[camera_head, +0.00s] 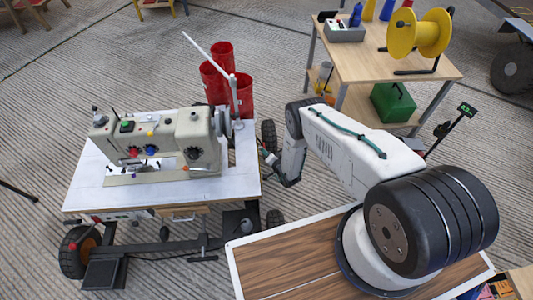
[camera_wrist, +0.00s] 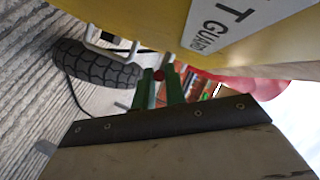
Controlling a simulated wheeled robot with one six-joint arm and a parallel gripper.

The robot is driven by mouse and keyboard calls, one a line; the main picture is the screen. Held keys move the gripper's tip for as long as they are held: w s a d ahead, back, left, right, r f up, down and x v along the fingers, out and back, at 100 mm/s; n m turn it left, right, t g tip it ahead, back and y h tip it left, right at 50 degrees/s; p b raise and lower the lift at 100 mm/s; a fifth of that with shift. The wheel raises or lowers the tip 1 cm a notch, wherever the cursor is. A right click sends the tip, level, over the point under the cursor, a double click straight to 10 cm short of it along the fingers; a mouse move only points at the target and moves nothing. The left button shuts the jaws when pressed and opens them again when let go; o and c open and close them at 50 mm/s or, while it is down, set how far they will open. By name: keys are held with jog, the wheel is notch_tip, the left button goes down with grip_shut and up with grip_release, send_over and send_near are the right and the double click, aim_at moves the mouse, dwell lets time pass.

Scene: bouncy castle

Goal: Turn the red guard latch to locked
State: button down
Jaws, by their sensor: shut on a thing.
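In the wrist view, a small red piece (camera_wrist: 159,75), which looks like the guard latch's handle, sits between the tips of my green fingers. My gripper (camera_wrist: 161,84) is shut on it. Just above the fingertips is a yellow panel (camera_wrist: 130,14) with a white label (camera_wrist: 235,18) that partly reads "GUARD". The latch's turned position cannot be read. In the head view, my arm reaches left to the right side of the sewing machine table (camera_head: 85,190); the latch and fingertips are too small there to make out clearly.
A sewing machine (camera_head: 160,142) stands on the wheeled table, with red bins (camera_head: 222,82) behind it. A black tyre (camera_wrist: 95,65) is close to my fingers. A wooden bench (camera_head: 350,62) with a yellow spool (camera_head: 415,36) stands at the back right.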

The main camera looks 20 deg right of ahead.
jog(key=shift+s+a, duration=0.1)
jog(key=c, duration=1.5)
grip_release()
jog(key=shift+f, duration=0.1)
jog(key=shift+o, duration=0.2)
jog(key=v, duration=0.7)
jog(key=shift+s, duration=0.35)
